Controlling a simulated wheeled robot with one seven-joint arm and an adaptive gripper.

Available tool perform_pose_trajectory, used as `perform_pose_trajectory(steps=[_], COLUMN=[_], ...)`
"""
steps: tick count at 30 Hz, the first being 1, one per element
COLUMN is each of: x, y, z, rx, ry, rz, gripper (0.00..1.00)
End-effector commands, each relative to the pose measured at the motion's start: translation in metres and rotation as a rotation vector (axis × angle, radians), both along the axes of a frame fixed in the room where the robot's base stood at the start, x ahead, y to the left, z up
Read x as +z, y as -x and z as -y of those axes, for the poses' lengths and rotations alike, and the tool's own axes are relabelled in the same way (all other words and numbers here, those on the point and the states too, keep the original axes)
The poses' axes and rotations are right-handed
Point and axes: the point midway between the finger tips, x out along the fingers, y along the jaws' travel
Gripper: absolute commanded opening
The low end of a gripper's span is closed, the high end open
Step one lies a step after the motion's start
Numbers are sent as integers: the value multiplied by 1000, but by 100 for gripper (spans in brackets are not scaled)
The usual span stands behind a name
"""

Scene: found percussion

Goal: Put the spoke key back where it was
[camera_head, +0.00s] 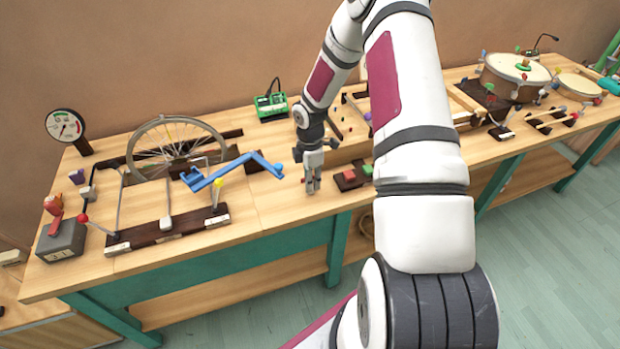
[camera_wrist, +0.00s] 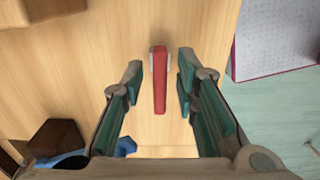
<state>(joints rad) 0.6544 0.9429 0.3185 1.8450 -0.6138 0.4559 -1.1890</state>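A slim red piece with pale sides near its top, which looks like the spoke key (camera_wrist: 160,80), lies on the wooden bench top in the wrist view. My gripper (camera_wrist: 157,85) is open, with one green-padded finger on each side of it and a visible gap on both sides. In the head view my gripper (camera_head: 312,188) points down close to the bench's front edge, and the red piece is mostly hidden there. The spoked wheel (camera_head: 172,148) stands on the bench to the left, in a dark wooden frame.
A blue lever (camera_head: 232,171) reaches close to my gripper's left. A dark block with red and green buttons (camera_head: 349,178) sits just right. A gauge (camera_head: 65,126), a grey box (camera_head: 62,240), a green device (camera_head: 271,105) and drums (camera_head: 515,72) also stand on the bench.

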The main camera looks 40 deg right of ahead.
Motion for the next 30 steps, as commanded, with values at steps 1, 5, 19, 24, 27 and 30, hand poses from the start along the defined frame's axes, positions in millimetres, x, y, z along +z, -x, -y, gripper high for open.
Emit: perform_pose_trajectory(steps=[1,5,19,24,27,30], x=[0,0,64,96,109,118], y=[0,0,-1,-1,-1,0], z=[0,0,1,1,1,1], rx=[0,0,-1,-1,-1,-1], ry=[0,0,2,2,2,2], rz=[0,0,5,4,2,2], gripper=[28,28,28,28,28,28])
